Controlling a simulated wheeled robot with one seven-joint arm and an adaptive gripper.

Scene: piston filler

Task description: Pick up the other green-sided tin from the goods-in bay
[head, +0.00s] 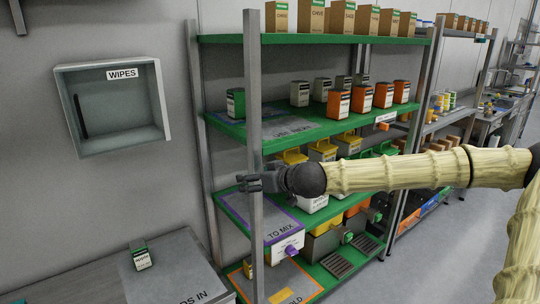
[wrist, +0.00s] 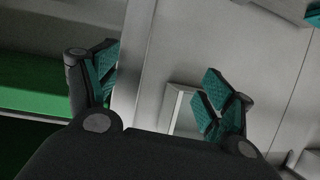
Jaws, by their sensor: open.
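A green-sided tin (head: 141,256) with a white label stands on the goods-in bay (head: 185,275) at the lower left of the head view. Another green-sided tin (head: 236,103) stands at the left end of the second shelf. My gripper (head: 250,182) is in front of the rack's front left post, above and to the right of the bay, well apart from the bay tin. Neither green-sided tin can be made out in the wrist view.
The rack post (head: 254,120) stands close by my gripper. Green shelves (head: 225,124) carry boxes, grey tins and orange tins. A wipes box (head: 120,135) is fixed to the wall above the bay. Air between that box and the bay is free.

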